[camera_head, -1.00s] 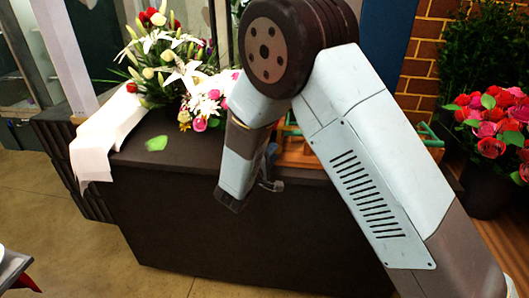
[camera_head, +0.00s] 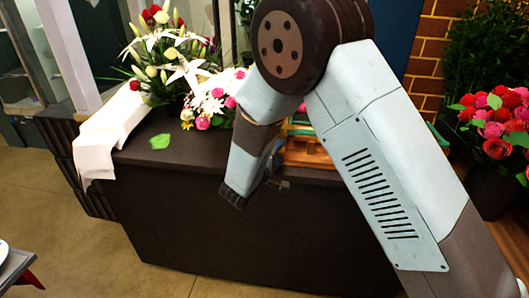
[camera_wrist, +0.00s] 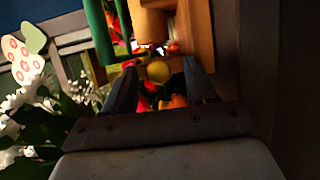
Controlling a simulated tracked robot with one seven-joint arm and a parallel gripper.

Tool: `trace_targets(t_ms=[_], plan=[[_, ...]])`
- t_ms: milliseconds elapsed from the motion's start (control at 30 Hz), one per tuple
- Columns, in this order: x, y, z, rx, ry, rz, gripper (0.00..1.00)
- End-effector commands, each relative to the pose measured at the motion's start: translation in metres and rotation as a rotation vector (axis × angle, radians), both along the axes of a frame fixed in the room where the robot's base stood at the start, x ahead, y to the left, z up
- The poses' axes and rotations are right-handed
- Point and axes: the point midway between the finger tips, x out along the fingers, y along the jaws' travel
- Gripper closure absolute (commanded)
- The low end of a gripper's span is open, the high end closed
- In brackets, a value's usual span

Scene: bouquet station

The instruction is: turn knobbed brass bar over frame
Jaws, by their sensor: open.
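In the wrist view, a round yellow, brass-like knob (camera_wrist: 158,71) shows between and just beyond the fingertips of my open gripper (camera_wrist: 160,78). The rest of its bar is hidden or too dark to make out. I cannot tell whether the fingers touch the knob. Wooden parts of the frame (camera_wrist: 199,32) rise beyond and to the right of the knob, with a green bar (camera_wrist: 98,30) to the left. In the head view, the wooden frame (camera_head: 308,155) stands on the dark counter, partly behind my arm. My gripper is mostly hidden there, low by the counter's front edge.
The dark counter (camera_head: 215,161) holds a large bouquet (camera_head: 172,60), white paper (camera_head: 103,140) and a green leaf (camera_head: 160,141). A bucket of red and pink roses (camera_head: 495,125) stands at the right. White flowers (camera_wrist: 22,105) are close left of my gripper in the wrist view.

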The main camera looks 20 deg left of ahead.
Motion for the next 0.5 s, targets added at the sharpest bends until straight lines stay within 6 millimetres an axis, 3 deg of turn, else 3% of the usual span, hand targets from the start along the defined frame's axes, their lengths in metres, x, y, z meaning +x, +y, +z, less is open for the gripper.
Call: trace_targets(t_ms=[333,500], plan=[[-0.007,0.004,0.001,0.002,0.000,0.006,0.43],[-0.031,0.010,0.000,0.001,0.000,0.010,0.43]])
